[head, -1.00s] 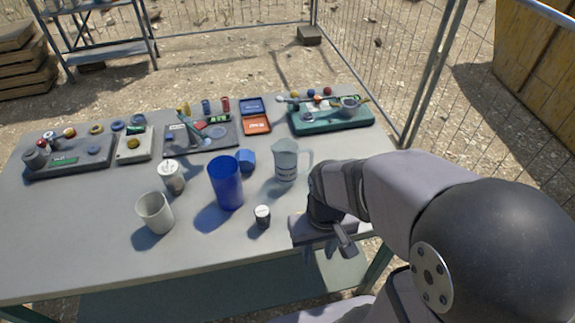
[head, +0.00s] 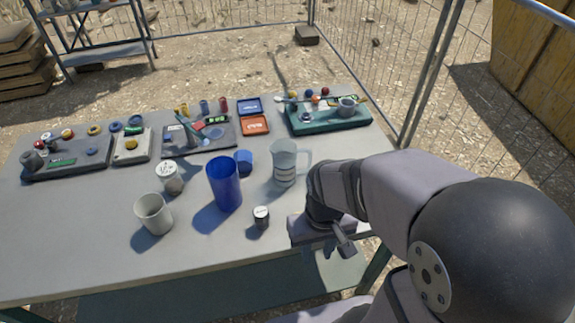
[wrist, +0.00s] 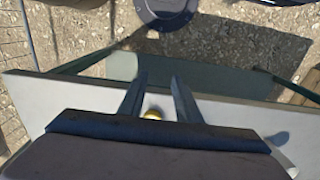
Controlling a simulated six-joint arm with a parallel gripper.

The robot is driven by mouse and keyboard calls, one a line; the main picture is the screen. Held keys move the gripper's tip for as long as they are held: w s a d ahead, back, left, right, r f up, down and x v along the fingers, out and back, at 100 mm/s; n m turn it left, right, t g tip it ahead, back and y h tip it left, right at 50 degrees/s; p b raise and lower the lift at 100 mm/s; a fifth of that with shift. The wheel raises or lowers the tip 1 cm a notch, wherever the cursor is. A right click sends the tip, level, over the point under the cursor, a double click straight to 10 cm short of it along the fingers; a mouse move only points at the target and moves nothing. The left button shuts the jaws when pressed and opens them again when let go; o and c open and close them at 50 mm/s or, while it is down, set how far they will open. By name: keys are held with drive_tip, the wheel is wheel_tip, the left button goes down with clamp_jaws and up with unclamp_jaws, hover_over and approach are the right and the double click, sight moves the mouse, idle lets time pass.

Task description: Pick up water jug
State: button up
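The water jug (head: 284,165) is a clear, pale jug with dark markings on its side and a handle on its right. It stands upright on the table in the head view. My gripper (head: 326,248) is near the table's front right edge, to the right of and nearer than the jug, and apart from it. In the wrist view my gripper (wrist: 158,82) has its two fingers spread with a gap between them. A small gold-coloured round thing (wrist: 152,114) shows beyond that gap. I cannot make out the jug in the wrist view.
A blue cup (head: 225,184), a small blue cup (head: 243,162), a white-lidded jar (head: 172,178), a pale cup (head: 153,213) and a small capped bottle (head: 261,217) stand left of the jug. The front left table is clear.

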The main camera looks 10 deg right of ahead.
drive_tip(key=shift+c, duration=0.9)
